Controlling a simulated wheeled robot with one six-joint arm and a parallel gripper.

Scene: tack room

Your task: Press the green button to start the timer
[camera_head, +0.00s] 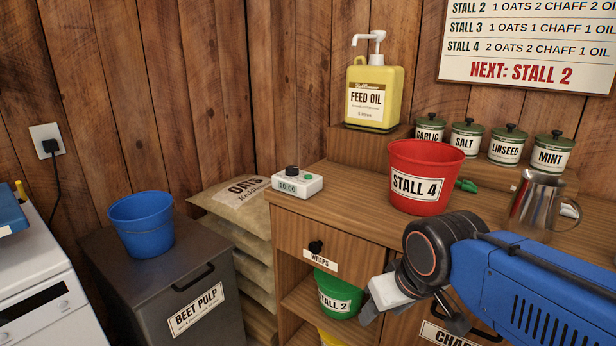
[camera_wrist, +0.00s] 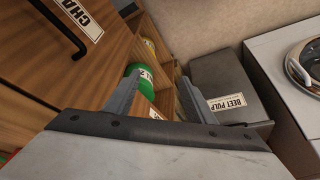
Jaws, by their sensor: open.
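The timer (camera_head: 297,185) is a small white box with a greenish display reading 10:00. It sits on the left end of the wooden counter in the head view. A dark knob (camera_head: 292,171) stands on its top. I cannot make out a green button clearly. My gripper (camera_wrist: 158,80) is open and empty in the wrist view, its two fingers apart. In the head view it hangs in front of the cabinet, below and right of the timer and apart from it. The timer is not visible in the wrist view.
A red STALL 4 bucket (camera_head: 424,180) and a metal jug (camera_head: 538,202) stand on the counter right of the timer. A yellow feed oil bottle (camera_head: 373,95) stands behind. A green bucket (camera_head: 338,294) is on the shelf below. Counter around the timer is clear.

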